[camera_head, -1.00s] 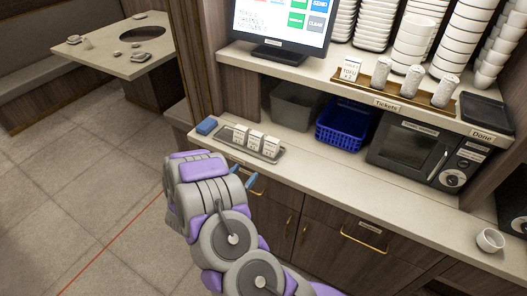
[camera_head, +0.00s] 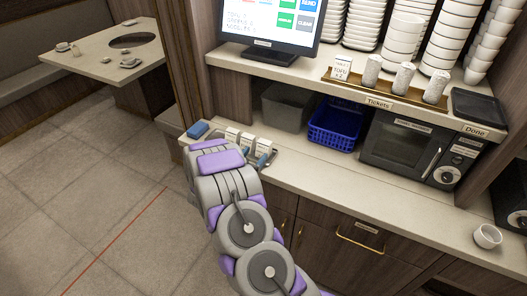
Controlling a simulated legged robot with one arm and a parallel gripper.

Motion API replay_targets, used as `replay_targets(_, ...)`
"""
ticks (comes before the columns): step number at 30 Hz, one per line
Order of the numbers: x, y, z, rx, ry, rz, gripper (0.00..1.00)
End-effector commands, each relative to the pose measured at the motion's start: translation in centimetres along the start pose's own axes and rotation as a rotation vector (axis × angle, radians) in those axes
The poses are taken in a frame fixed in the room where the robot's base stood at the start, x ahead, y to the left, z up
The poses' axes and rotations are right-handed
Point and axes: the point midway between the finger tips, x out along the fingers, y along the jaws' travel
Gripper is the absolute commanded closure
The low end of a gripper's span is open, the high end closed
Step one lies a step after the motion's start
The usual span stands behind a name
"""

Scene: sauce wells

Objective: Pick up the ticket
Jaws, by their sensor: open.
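A small white ticket (camera_head: 341,67) with printed text stands upright at the left end of the long brown tray (camera_head: 392,92) on the upper shelf. A label reading "Tickets" is on the shelf edge below that tray. My gripper (camera_head: 254,157) is at the lower counter, just in front of the small white containers, well below and left of the ticket. Its bluish fingertips are apart, and I see nothing between them. My arm hides part of the gripper and of the lower tray.
Three white labelled containers (camera_head: 247,141) stand behind my gripper, beside a blue sponge-like block (camera_head: 198,130). White cylinders (camera_head: 404,76) stand on the brown tray. A monitor (camera_head: 268,28), stacked bowls (camera_head: 398,35), blue basket (camera_head: 334,124) and microwave (camera_head: 402,143) are nearby. The counter's right part is mostly clear.

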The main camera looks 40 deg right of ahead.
Motion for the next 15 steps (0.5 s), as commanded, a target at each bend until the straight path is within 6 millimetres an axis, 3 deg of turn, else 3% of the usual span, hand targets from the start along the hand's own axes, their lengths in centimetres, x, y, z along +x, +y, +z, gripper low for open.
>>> replay_targets(15, 5.1, 0.3, -0.2, 0.002, 0.000, 0.000, 0.28)
